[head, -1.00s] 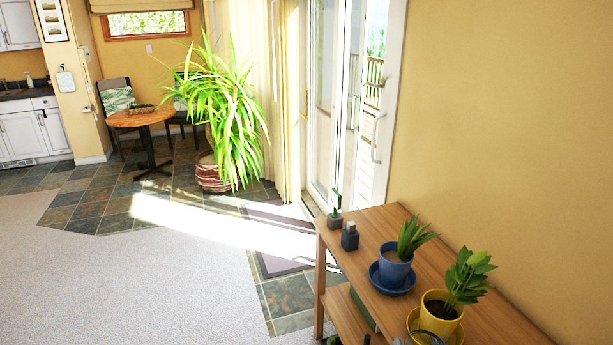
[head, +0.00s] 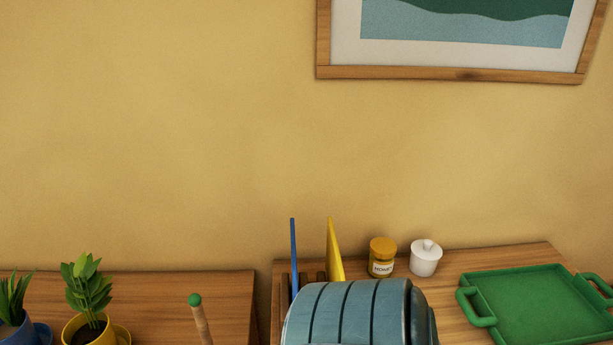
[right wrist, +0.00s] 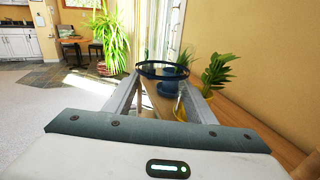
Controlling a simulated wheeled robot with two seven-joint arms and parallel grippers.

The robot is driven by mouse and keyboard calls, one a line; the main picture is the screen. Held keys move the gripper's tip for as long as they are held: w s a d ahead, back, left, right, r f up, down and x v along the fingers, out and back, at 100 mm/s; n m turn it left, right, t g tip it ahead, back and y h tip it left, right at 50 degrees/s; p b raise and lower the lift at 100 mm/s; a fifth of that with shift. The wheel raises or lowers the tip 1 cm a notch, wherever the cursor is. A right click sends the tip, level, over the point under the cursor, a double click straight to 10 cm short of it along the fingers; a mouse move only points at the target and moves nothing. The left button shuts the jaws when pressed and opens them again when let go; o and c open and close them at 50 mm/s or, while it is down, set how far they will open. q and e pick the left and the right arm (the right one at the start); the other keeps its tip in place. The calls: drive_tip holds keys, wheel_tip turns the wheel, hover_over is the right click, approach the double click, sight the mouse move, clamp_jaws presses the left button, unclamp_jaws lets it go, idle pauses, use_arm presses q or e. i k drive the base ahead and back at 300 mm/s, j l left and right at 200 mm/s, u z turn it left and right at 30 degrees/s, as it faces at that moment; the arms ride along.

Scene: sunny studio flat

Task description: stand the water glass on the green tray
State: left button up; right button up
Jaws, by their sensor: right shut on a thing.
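The water glass (right wrist: 162,77) is clear with a dark-looking rim. In the right wrist view it sits between the two grey fingers of my right gripper (right wrist: 162,86), which is shut on it. Its lower part is hard to make out. The green tray (head: 540,300) lies on the wooden top at the right of the head view. It has raised edges and handles, its visible floor is bare, and its right and near parts are cut off by the frame. The glass and my right gripper do not show in the head view. My left gripper is in neither current view.
Left of the tray stand a honey jar (head: 382,258), a white lidded pot (head: 425,258), and a rack holding a blue board (head: 294,255) and a yellow board (head: 334,250). A green-tipped stick (head: 200,318) and potted plants (head: 88,290) are farther left. My blue-grey arm part covers the front middle.

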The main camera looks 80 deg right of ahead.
sight(517, 309)
drive_tip(key=k+l, duration=0.1)
drive_tip(key=k, duration=0.55)
drive_tip(key=z, duration=1.85)
